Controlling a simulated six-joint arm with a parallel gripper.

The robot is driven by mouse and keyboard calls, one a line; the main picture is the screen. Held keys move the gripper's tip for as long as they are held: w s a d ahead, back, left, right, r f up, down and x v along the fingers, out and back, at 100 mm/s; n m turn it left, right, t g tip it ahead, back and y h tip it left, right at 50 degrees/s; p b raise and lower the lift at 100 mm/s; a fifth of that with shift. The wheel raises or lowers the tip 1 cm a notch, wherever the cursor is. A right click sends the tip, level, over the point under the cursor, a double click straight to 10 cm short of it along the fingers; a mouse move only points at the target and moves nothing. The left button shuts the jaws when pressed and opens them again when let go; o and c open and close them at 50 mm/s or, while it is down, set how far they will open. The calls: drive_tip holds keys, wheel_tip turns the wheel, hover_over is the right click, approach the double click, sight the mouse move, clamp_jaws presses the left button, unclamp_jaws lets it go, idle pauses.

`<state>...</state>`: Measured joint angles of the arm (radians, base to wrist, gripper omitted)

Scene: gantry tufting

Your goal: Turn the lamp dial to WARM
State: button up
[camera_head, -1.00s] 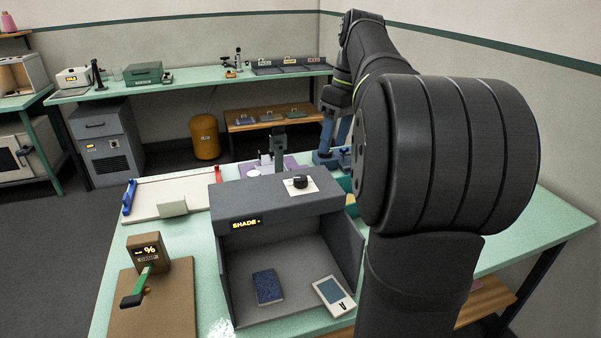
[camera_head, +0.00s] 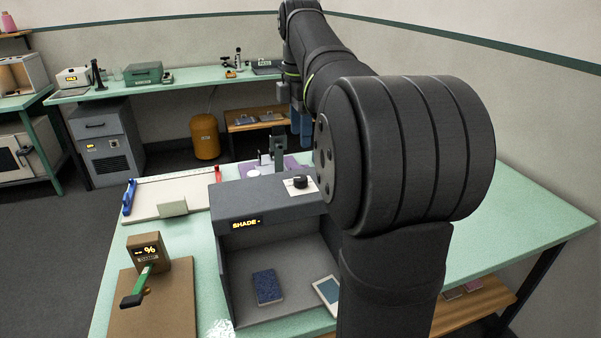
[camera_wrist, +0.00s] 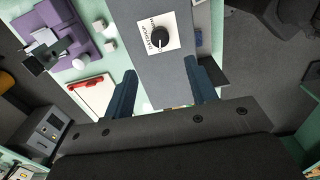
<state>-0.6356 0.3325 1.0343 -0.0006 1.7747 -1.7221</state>
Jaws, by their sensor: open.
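The lamp dial is a round black knob (camera_head: 300,182) on a white plate, on top of the grey light box (camera_head: 262,198). In the head view my arm hides part of the bench, and the gripper (camera_head: 302,128) is partly seen beyond the box.
A blue swatch (camera_head: 267,287) and a white-framed card (camera_head: 328,292) lie inside the box. A white cutting board (camera_head: 168,197) and a purple device (camera_wrist: 75,42) are near the box.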

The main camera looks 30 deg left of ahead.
sight(301, 178)
wheel_tip(301, 178, down, 11)
drive_tip(key=shift+f, duration=0.1)
idle(0.3)
drive_tip(key=c, duration=1)
